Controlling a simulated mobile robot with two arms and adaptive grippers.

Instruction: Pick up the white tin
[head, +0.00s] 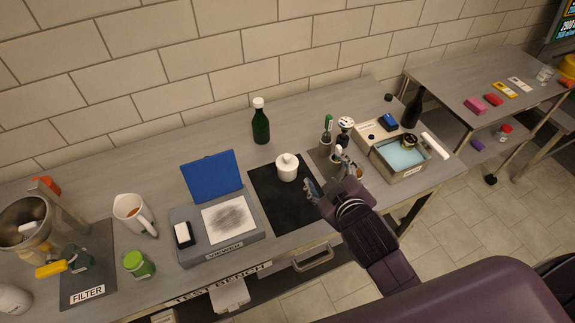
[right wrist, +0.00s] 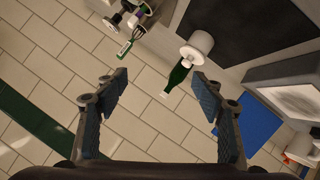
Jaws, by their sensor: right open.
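The white tin (head: 287,168), a short round pot with a small raised top, stands upright on the black mat (head: 268,203) in the head view. In the right wrist view the white tin (right wrist: 200,43) shows beyond the right-hand finger, with the mat (right wrist: 245,30) behind it. My right gripper (head: 323,178) is just to the right of the tin, near the mat's right edge, apart from it. In the right wrist view my right gripper (right wrist: 157,85) is open, with nothing between its fingers. My left gripper is not in view.
A holder with tools (head: 326,150) stands close behind my right gripper. A green bottle (head: 261,126) stands behind the mat. The grey viewer (head: 218,247) with its blue lid (head: 211,174) is left of the mat. A grey bin (head: 400,172) stands to the right.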

